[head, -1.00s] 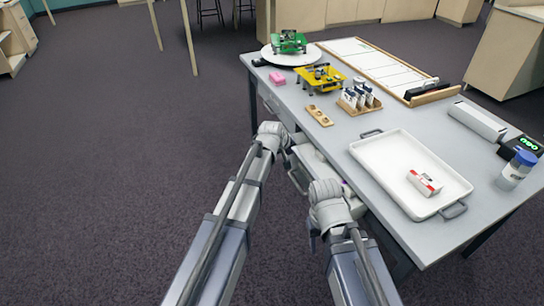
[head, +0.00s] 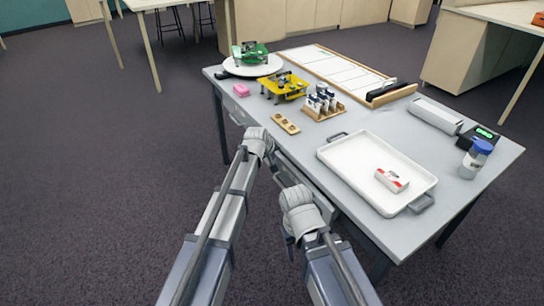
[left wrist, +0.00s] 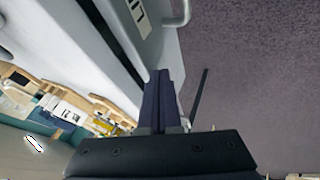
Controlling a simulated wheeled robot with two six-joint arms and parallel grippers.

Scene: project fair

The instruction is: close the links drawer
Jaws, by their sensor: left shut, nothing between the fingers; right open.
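The links drawer is below the near edge of the grey table (head: 345,215). In the head view only a small part of it shows between my arms, so how far it stands out is unclear. In the left wrist view a pale drawer front (left wrist: 157,42) with a label (left wrist: 139,14) and a bar handle (left wrist: 183,12) is close by. My left gripper (left wrist: 167,78) is shut and empty, its dark fingers pointing toward that front; contact is unclear. In the head view my left gripper (head: 270,156) is at the table's near side. My right gripper (head: 299,209) is lower, open, its fingers mostly hidden.
A white tray (head: 350,155) with a small red-and-white box (head: 391,180), a blue-capped bottle (head: 475,160), a wooden rack (head: 322,109) and a yellow model (head: 284,85) stand on the table. Open carpet (head: 90,180) lies at left.

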